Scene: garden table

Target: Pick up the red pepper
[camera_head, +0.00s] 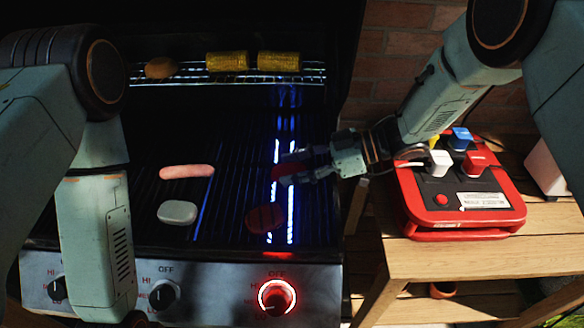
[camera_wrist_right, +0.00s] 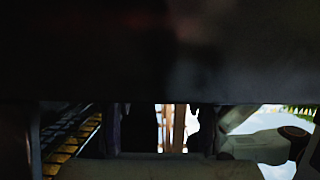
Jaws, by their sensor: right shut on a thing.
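My right gripper (camera_head: 292,168) reaches in from the right over the grill. It is shut on a dark red piece, apparently the red pepper (camera_head: 287,169), held above the right part of the grate in blue light. The fingers partly hide the piece. In the right wrist view, a very dark shape fills the upper half, and I cannot make out the pepper there. A second dark red, rounded piece (camera_head: 265,217) lies on the grate below and nearer. My left arm stands at the left, but its gripper is out of the picture.
A pink sausage (camera_head: 187,172) and a pale flat piece (camera_head: 178,212) lie on the grate (camera_head: 235,190). Two corn cobs (camera_head: 228,61) and a brown potato-like item (camera_head: 160,68) are on the upper rack. A red box with coloured plugs (camera_head: 460,218) stands on the wooden side table (camera_head: 435,262).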

